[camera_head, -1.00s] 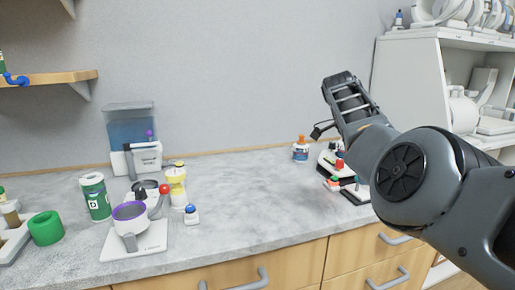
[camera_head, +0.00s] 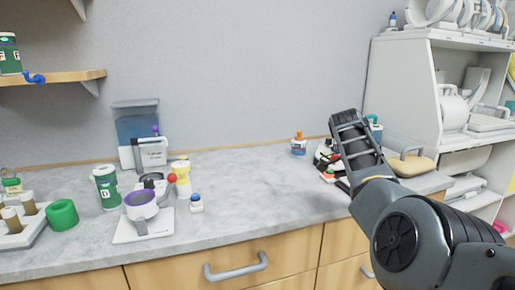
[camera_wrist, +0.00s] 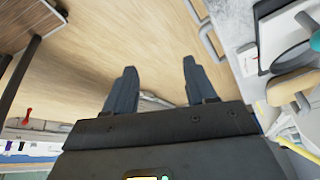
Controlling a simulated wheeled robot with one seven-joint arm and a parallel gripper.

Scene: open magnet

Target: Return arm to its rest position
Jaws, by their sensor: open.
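My arm (camera_head: 405,235) reaches in from the lower right of the head view, bent, with its upper section raised in front of the right end of the counter. In the head view my gripper's fingers cannot be made out. In the wrist view my gripper (camera_wrist: 155,88) shows two dark fingers spread apart with nothing between them. Behind them are wooden drawer fronts and a floor-like wooden surface, seen tilted.
The grey counter (camera_head: 250,190) holds a white device with a purple-rimmed cup (camera_head: 141,205), a green-labelled can (camera_head: 107,187), a green ring (camera_head: 62,215) and a water tank (camera_head: 135,125). Small items sit near my arm. A white shelf unit (camera_head: 405,85) stands right. The counter's middle is clear.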

